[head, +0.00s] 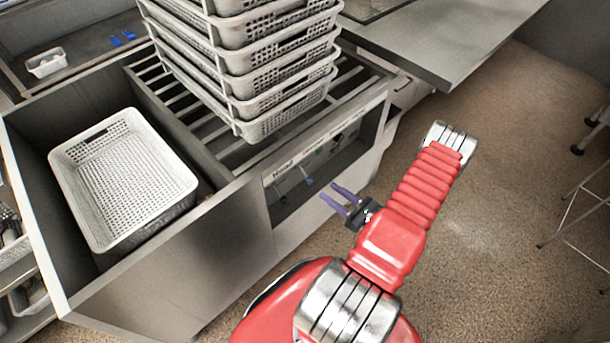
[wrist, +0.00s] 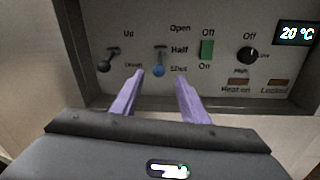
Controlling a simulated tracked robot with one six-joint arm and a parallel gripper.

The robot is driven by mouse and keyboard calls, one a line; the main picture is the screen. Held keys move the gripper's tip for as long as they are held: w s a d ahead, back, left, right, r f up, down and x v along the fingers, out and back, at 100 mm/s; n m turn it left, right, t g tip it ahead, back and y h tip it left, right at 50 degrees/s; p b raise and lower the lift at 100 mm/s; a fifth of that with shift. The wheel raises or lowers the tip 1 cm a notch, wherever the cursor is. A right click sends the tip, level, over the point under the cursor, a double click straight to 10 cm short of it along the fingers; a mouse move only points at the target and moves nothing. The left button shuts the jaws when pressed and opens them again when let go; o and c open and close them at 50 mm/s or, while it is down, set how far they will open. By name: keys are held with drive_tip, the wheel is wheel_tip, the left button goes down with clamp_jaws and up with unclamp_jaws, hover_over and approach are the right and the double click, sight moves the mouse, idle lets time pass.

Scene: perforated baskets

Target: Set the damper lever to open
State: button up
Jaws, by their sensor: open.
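The damper lever (wrist: 159,60) is on the grey control panel in the wrist view. It has a blue knob and stands beside the labels Open, Half and Shut. Its knob hangs down, level with the Shut label. In the head view the blue knob (head: 308,181) shows small inside the panel recess. My gripper (head: 328,192) is open and empty, its purple fingers pointing at the panel. In the wrist view its fingertips (wrist: 160,76) lie either side of the knob in the picture, apparently short of it and not touching.
A black-knobbed lever (wrist: 107,60) marked Up stands left of the damper lever. A green switch (wrist: 207,49), a black dial (wrist: 248,55) and a display (wrist: 296,33) are to the right. Stacked baskets (head: 255,80) stand above.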

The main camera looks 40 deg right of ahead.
sight(308, 177)
drive_tip(key=w, duration=0.4)
drive_tip(key=w+a, duration=0.1)
drive_tip(key=w, duration=0.7)
drive_tip(key=shift+w+a, duration=0.35)
drive_tip(key=shift+c, duration=0.5)
clamp_jaws()
